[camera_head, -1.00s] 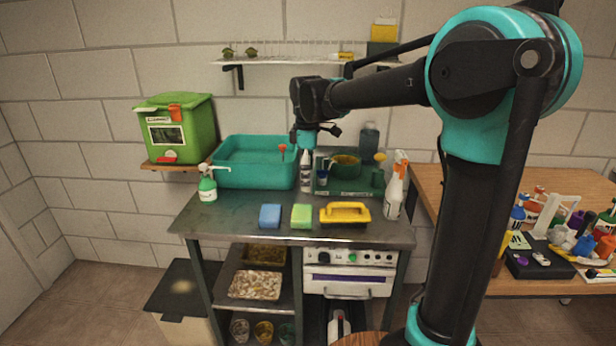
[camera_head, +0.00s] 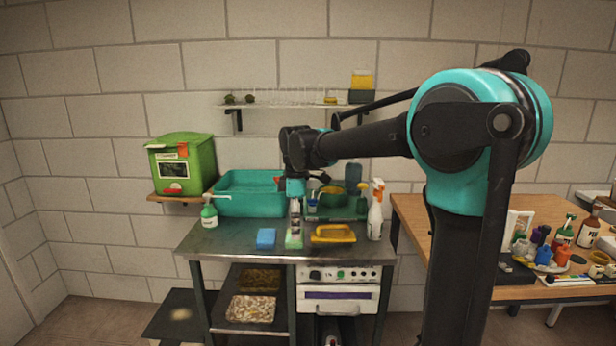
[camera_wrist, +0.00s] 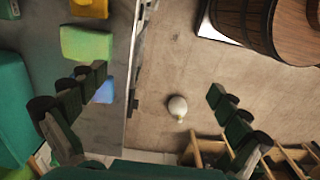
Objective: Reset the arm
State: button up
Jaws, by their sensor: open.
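My gripper (camera_head: 296,207) hangs from my arm over the metal worktable, in front of the teal basin and above the green sponge. In the wrist view its two dark fingers (camera_wrist: 157,88) are spread wide apart with nothing between them. One finger shows over the table side and the other over the floor. My arm stretches leftward from its teal shoulder joint at the right of the head view. The green sponge (camera_wrist: 87,43) and part of the blue sponge (camera_wrist: 104,92) show near the left finger.
The worktable (camera_head: 215,240) holds a blue sponge (camera_head: 266,238), a green sponge (camera_head: 294,240), a yellow brush (camera_head: 333,234), spray bottles and a teal basin (camera_head: 237,203). A wall shelf (camera_head: 290,106) is behind. A wooden table (camera_head: 425,220) stands right. A wooden barrel (camera_wrist: 285,20) is on the floor.

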jog(key=s+d+f+m+t, duration=0.4)
jog(key=s+d+f+m, duration=1.3)
jog(key=d, duration=0.4)
jog(key=shift+s+d+f, duration=0.3)
jog(key=shift+s+f, duration=0.35)
jog(key=shift+s, duration=0.3)
